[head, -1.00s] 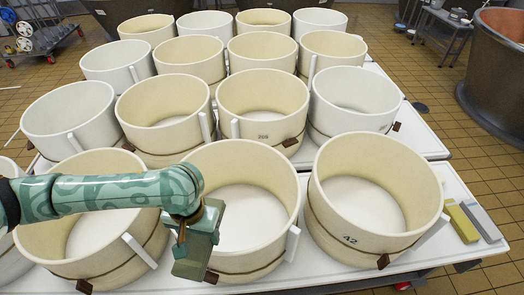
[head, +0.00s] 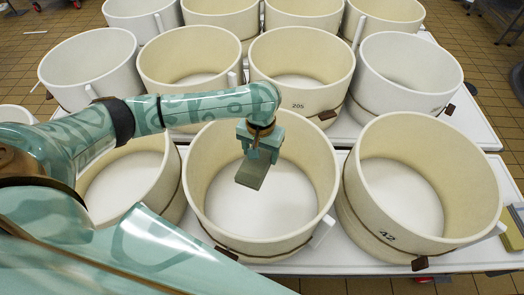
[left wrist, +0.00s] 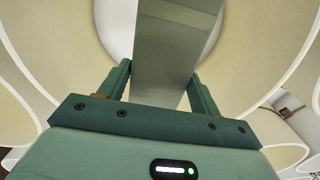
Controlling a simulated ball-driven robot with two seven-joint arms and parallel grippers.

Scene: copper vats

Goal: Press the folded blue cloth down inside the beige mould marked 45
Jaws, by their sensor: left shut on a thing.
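My left gripper (head: 260,150) is shut on a flat grey-olive slab (head: 252,174). It holds the slab over the opening of the front middle beige mould (head: 212,228); I cannot tell if the slab is below its rim. In the left wrist view the slab (left wrist: 168,60) sits between the gripper's fingers (left wrist: 160,88), with a round white floor beyond it. I cannot read a number on this mould, and no 45 is readable anywhere. No clearly blue folded cloth shows. My right gripper is not in view.
A beige mould marked 42 (head: 448,225) stands to the right, and one marked 205 (head: 300,97) behind. Several more beige and white moulds stand close on white tables. A yellow-green block (head: 513,240) and a grey slab (head: 517,213) lie at the right edge.

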